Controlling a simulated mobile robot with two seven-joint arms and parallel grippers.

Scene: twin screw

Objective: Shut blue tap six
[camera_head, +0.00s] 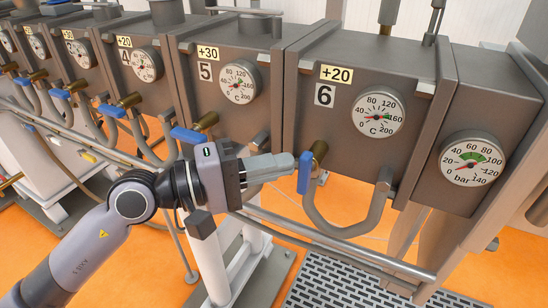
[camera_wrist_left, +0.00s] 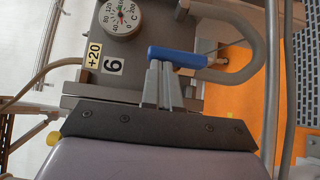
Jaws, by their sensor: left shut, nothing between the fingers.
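Blue tap six (camera_head: 305,172) sits on a brass valve below the "6" label (camera_head: 324,95). Its blue handle stands nearly upright in the head view. In the left wrist view the handle (camera_wrist_left: 178,57) lies across the picture, with the pipe fitting at its right end. My left gripper (camera_head: 288,163) is shut and empty. Its fingertips are just left of the handle's upper part in the head view. In the left wrist view the closed fingers (camera_wrist_left: 161,70) reach the handle's left part; I cannot tell whether they touch it. My right gripper is not in view.
Blue tap five (camera_head: 188,135) is left of tap six, its handle lying flat, with more taps beyond. A curved grey pipe (camera_head: 348,226) hangs below tap six. A long rail (camera_head: 340,248) runs below. Dial gauges (camera_head: 378,113) are on the boxes above.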

